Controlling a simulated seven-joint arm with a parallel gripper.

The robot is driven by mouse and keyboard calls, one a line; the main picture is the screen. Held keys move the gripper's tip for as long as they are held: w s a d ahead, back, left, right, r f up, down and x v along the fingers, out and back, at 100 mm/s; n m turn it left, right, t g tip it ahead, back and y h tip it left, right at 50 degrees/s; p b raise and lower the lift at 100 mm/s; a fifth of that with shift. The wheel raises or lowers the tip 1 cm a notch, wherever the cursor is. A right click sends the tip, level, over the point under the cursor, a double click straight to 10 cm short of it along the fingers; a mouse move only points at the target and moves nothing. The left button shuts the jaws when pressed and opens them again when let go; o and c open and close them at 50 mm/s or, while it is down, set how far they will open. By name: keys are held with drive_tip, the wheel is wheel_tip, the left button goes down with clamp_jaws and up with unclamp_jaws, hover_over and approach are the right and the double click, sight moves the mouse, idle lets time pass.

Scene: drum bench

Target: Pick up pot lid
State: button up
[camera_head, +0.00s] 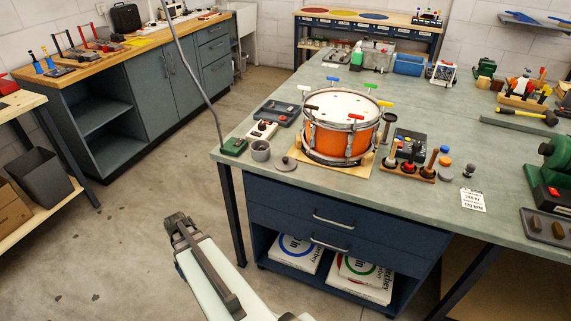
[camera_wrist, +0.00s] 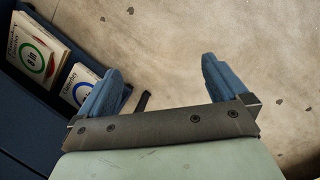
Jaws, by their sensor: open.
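A small grey lid with a knob on top (camera_head: 286,163), which looks like the pot lid, lies on the green bench top near its front left corner. A small grey pot (camera_head: 261,151) stands just to its left and behind it. My gripper (camera_wrist: 168,66) is open in the wrist view, its two blue fingers wide apart with only floor seen between them. It is empty and away from the lid. The lid is not in the wrist view. Part of my pale arm shows low in the head view, in front of the bench.
An orange drum (camera_head: 340,128) on a wooden board stands right of the lid. A green base with a tall bent rod (camera_head: 233,147) is at the left corner. Boxes (camera_head: 363,278) lie on the shelf below the drawers.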

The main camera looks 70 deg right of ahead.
drive_tip(key=d+r+m+t, duration=0.1)
drive_tip(key=d+r+m, duration=0.1)
drive_tip(key=d+r, duration=0.8)
drive_tip(key=m+t+h, duration=0.2)
drive_tip(key=m+h, duration=0.1)
drive_tip(key=m, duration=0.5)
approach(285, 158)
drive_tip(key=f, duration=0.4)
drive_tip(key=shift+s+d+f, duration=0.2)
drive_tip(key=shift+d+f, duration=0.1)
drive_tip(key=shift+d, duration=0.1)
drive_tip(key=shift+w+d+f, duration=0.1)
drive_tip(key=shift+d+f, duration=0.05)
drive_tip(key=shift+f, duration=1.15)
drive_tip(key=shift+w+d+f, duration=0.1)
drive_tip(key=shift+d+f, duration=0.05)
drive_tip(key=shift+f, duration=1.2)
drive_tip(key=c, duration=0.8)
